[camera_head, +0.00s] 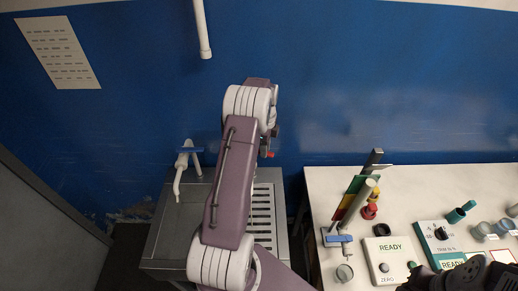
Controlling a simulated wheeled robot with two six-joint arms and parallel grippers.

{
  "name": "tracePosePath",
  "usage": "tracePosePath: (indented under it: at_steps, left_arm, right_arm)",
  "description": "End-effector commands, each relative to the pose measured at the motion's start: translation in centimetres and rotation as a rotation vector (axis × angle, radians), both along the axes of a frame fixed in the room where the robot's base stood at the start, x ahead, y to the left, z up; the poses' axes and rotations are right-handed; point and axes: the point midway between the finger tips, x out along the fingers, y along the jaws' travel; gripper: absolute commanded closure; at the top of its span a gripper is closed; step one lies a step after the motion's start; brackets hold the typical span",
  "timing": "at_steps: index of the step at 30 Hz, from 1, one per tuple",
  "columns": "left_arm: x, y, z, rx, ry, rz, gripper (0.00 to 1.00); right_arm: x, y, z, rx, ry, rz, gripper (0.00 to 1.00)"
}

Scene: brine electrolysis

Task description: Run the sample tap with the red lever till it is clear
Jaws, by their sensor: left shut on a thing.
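A small red part (270,155), which looks like the red lever, shows at the right edge of my left arm, above the back of the metal sink. My left gripper (269,143) is at this red part and shut on it. The gripper's fingers and the tap body are mostly hidden by my purple and white arm. I cannot see any outlet or water there. A dark part of my right arm (465,277) shows at the bottom right corner; its fingertips cannot be made out.
The metal sink (161,243) has a slotted drainer. A white pipe (202,35) hangs above. A white bench (322,185) at right carries a colour chart stand, READY boxes and several small vessels.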

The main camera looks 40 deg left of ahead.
Motion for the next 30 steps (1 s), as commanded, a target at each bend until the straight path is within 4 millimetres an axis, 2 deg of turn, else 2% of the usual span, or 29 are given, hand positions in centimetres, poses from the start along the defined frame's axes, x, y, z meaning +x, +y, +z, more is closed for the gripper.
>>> tracePosePath:
  at_steps: [5,13,19,27,30]
  left_arm:
    - [-1.4,-0.4,0.0,0.000,0.000,-0.234,1.00]
    - [-1.6,-0.4,0.0,0.000,-0.001,-0.275,1.00]
    - [-3.1,-0.3,0.0,0.000,-0.001,-0.530,1.00]
    - [-3.3,-0.2,0.0,0.000,-0.002,-0.575,1.00]
    - [-4.1,0.1,0.1,-0.001,-0.001,-0.705,1.00]
  right_arm:
    - [0.0,0.0,-0.3,0.000,0.000,0.000,0.64]
    - [0.0,0.0,-0.3,0.000,0.000,0.000,0.64]
    - [0.0,0.0,-0.3,0.000,0.000,0.000,0.64]
    - [0.0,0.0,-0.3,0.000,0.000,0.000,0.64]
    - [0.0,0.0,-0.2,0.000,0.000,0.000,0.64]
